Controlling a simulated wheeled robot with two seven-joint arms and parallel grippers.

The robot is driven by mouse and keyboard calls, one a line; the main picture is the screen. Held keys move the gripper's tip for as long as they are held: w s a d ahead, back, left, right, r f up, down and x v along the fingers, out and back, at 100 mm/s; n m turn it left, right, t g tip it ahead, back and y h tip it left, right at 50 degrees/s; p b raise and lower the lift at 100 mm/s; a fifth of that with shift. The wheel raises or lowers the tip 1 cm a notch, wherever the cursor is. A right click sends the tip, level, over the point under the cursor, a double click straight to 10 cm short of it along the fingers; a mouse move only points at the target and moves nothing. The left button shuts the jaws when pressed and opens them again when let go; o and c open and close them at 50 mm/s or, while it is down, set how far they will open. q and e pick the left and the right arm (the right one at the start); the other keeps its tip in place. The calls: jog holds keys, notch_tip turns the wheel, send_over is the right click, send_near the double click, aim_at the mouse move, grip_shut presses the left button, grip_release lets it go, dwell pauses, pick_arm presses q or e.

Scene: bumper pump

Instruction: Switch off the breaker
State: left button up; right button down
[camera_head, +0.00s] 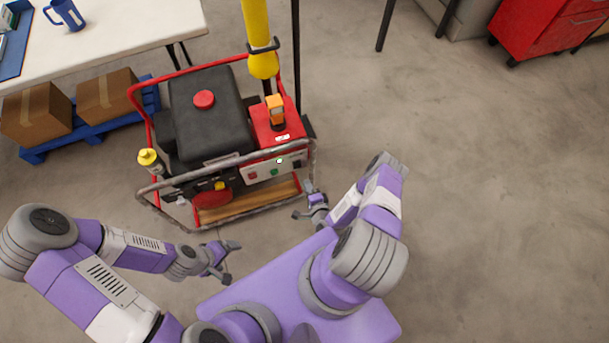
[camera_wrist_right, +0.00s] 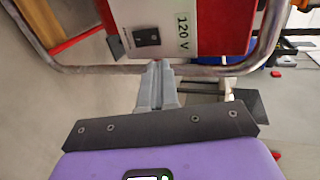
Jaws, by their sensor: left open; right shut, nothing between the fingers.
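The breaker (camera_wrist_right: 147,37) is a small black rocker switch on the generator's grey panel, beside a "120 V" label (camera_wrist_right: 184,33) in the right wrist view. The panel (camera_head: 275,168) faces me on the generator's front in the head view, where the switch is too small to read. My right gripper (camera_head: 304,200) is just in front of the panel's right end. In the wrist view its fingers (camera_wrist_right: 157,78) are shut and empty, just below the switch, near the frame bar. My left gripper (camera_head: 231,262) is open and empty, left of my base, apart from the generator.
A metal tube frame (camera_head: 238,158) runs around the generator, with a bar below the panel in the wrist view. A yellow pipe (camera_head: 257,25) rises behind. A white table (camera_head: 115,22) and boxes (camera_head: 107,95) stand left.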

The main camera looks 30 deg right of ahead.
jog(key=shift+v, duration=1.25)
jog(key=shift+r, duration=0.1)
